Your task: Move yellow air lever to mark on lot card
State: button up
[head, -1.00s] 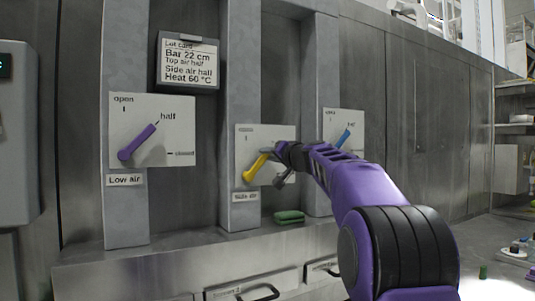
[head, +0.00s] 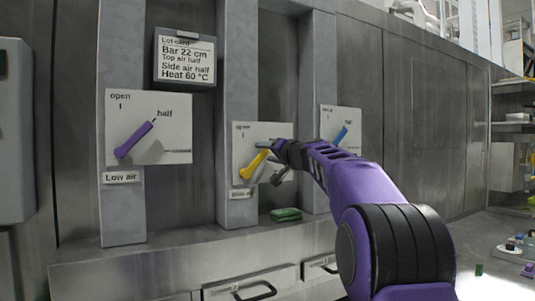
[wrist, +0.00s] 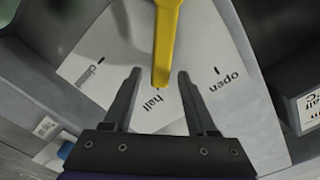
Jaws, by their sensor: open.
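The yellow air lever (head: 254,163) is on the middle white dial plate (head: 243,142), slanting up to the right. In the wrist view the yellow lever (wrist: 166,40) comes down from the top, its tip at the tick by "half". "Closed" and "open" marks lie to either side. My gripper (head: 270,163) is at the lever's free end. In the wrist view my gripper (wrist: 160,75) is open, one finger on each side of the tip with gaps between. The lot card (head: 186,60) hangs upper left and reads "Side air half".
A purple lever (head: 134,139) on the "Low air" plate points toward half at left. A blue lever (head: 341,136) is on the right plate, close to my arm. A green object (head: 286,214) lies on the ledge below. Drawer handles are under the ledge.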

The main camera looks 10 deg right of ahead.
jog(key=b+v, duration=0.3)
jog(key=v, duration=1.4)
jog(key=shift+s, duration=0.2)
